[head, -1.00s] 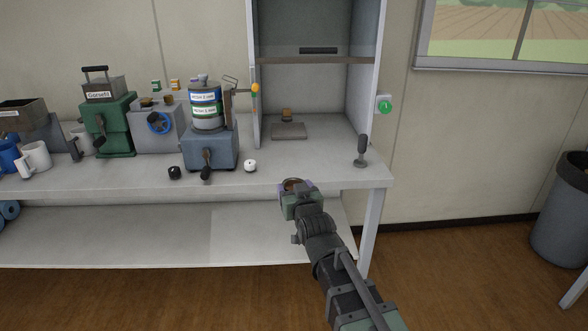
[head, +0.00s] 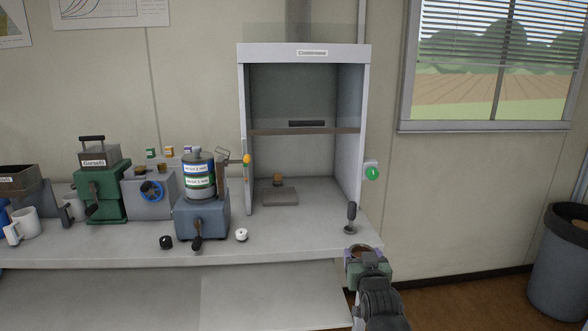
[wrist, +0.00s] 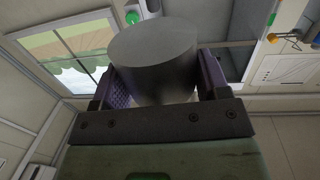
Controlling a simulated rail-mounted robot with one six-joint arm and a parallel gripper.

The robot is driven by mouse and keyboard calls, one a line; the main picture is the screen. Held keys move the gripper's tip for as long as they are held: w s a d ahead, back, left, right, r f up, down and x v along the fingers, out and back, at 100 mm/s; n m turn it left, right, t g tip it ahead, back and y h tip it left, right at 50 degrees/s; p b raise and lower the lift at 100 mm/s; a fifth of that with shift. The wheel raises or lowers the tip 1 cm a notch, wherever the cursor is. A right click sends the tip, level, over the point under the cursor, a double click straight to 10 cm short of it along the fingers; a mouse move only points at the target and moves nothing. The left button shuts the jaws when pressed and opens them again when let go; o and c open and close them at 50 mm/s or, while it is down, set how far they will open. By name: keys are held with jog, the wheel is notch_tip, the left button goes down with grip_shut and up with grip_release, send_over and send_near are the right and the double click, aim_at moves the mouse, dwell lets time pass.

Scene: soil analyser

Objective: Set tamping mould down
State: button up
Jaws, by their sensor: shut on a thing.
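The tamping mould, a dark grey cylinder (wrist: 153,55), fills the middle of the wrist view between two purple-padded fingers. My gripper (wrist: 155,85) is shut on it. In the head view my gripper (head: 364,254) is at the front right corner of the bench, close to its edge.
A dark-handled tamper (head: 351,216) stands on the bench (head: 290,236) just behind my gripper. The fume cupboard (head: 242,130) holds a flat grey plate (head: 280,197). A blue-grey machine (head: 202,216), a white knob-like piece (head: 241,234) and a black one (head: 166,242) are to the left. A bin (head: 556,270) stands far right.

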notch_tip(320, 180, up, 16)
jog(key=p, duration=1.4)
jog(key=shift+f, duration=0.1)
jog(key=w+a+f+n+y+b, duration=0.1)
jog(key=w+a+f+y+b, duration=0.1)
jog(key=a+f+b, duration=0.7)
jog(key=w+a+f+n+y+b, duration=0.2)
jog(key=a+f+y+b, duration=0.1)
jog(key=a+f+b, duration=0.7)
jog(key=shift+a+f+g, duration=0.2)
jog(key=shift+f+g, duration=0.2)
jog(key=shift+f, duration=0.05)
jog(key=shift+w, duration=0.15)
